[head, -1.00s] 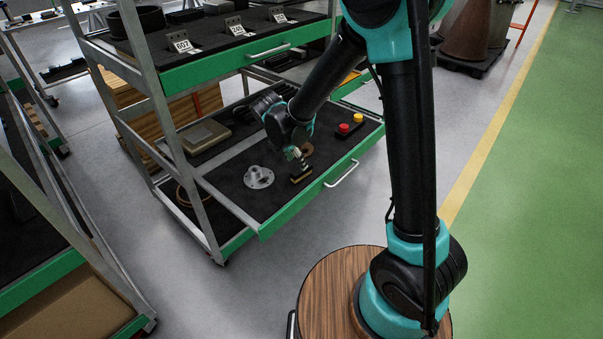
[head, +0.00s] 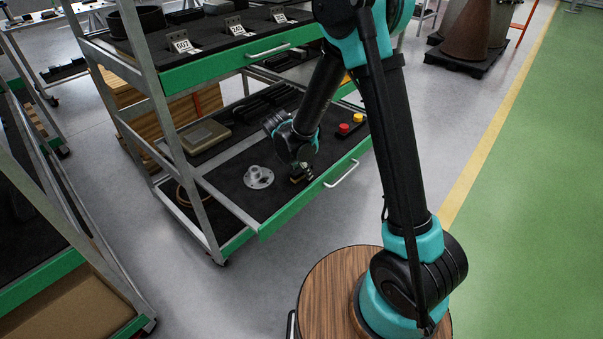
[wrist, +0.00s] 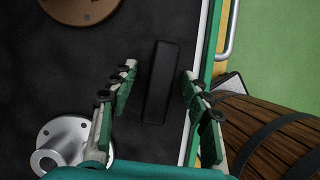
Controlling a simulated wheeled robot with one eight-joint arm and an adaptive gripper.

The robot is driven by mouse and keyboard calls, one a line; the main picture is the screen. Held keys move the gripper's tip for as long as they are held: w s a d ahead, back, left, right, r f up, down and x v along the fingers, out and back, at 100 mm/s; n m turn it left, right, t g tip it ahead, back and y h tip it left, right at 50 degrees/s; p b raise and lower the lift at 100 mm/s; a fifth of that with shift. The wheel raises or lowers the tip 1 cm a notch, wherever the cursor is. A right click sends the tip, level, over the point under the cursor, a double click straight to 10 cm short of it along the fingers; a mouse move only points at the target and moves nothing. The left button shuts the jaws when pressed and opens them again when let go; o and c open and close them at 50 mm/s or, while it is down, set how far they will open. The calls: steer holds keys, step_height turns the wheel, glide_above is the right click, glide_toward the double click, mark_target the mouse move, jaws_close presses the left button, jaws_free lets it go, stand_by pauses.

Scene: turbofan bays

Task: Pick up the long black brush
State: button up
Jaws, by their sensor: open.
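The long black brush (wrist: 162,85) lies on the dark mat of the lower pulled-out drawer, near its front edge. In the wrist view it stretches up and down the picture, between the two green fingers. My gripper (wrist: 158,75) is open around it, with a gap on both sides. In the head view my gripper (head: 301,169) is low over the drawer and hides most of the brush.
A grey metal flange (head: 258,177) sits left of the gripper; a brown disc (wrist: 82,8) lies beyond the brush. A red and yellow button box (head: 348,126) is to the right. The drawer's green front edge (head: 290,205) is close, and an upper drawer (head: 235,58) hangs above.

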steer(key=shift+f, duration=0.25)
stand_by(0.3)
steer(key=shift+c, duration=0.3)
jaws_close()
